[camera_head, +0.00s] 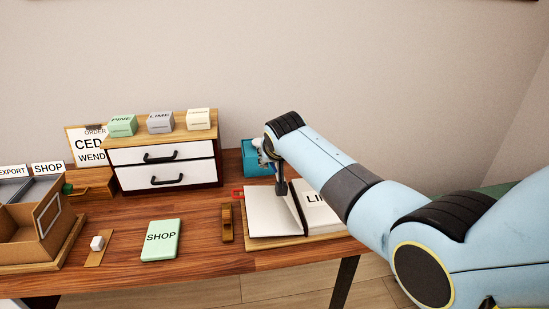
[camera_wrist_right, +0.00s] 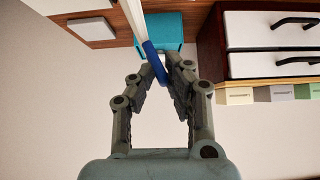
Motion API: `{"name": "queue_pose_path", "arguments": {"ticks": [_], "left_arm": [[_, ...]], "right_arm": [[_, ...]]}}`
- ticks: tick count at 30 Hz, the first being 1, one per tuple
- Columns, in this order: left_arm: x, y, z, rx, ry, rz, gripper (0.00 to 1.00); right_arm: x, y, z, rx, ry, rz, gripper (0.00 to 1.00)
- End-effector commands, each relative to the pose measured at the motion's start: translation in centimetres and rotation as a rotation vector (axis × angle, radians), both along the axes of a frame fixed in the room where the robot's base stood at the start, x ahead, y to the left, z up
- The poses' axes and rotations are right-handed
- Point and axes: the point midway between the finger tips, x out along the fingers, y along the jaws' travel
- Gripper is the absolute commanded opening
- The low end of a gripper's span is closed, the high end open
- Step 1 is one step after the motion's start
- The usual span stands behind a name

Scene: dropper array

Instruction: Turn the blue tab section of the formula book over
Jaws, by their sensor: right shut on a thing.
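The formula book (camera_head: 270,218) lies open on a wooden board at the right of the table. Its left page is blank, and part of the right page shows the letters "LI". A page section stands up edge-on near the middle of the book. My right gripper (camera_head: 281,188) is above it, pointing down. In the right wrist view, the right gripper (camera_wrist_right: 166,72) is shut on the blue tab (camera_wrist_right: 149,50), and the white section (camera_wrist_right: 135,16) extends from it. A red tab (camera_head: 238,194) sticks out at the book's left edge. My left gripper is not in view.
A teal box (camera_head: 255,156) stands behind the book. A brown wooden piece (camera_head: 227,224) lies left of it, then a green SHOP book (camera_head: 161,239). A drawer unit (camera_head: 163,153) with several small blocks on top stands at the back. A cardboard box (camera_head: 35,225) is far left.

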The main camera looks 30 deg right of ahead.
Motion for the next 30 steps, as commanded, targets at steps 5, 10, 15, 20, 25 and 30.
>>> {"name": "queue_pose_path", "arguments": {"ticks": [5,10,15,20,25,30], "left_arm": [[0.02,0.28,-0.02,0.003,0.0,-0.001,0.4],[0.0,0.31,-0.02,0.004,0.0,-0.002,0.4],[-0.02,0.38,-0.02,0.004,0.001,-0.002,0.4],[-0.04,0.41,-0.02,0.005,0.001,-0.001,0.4],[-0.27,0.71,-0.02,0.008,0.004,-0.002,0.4],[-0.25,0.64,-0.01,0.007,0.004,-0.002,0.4]], "right_arm": [[0.05,0.31,-0.08,0.008,0.0,-0.001,0.0],[0.03,0.32,-0.11,0.008,0.0,-0.001,0.0],[0.02,0.3,-0.13,0.007,0.0,-0.001,0.21],[0.01,0.22,-0.12,0.005,0.001,-0.001,0.32],[-0.01,0.17,-0.1,0.004,0.001,-0.001,0.32],[-0.6,0.34,0.51,0.002,0.0,-0.001,0.32]]}}
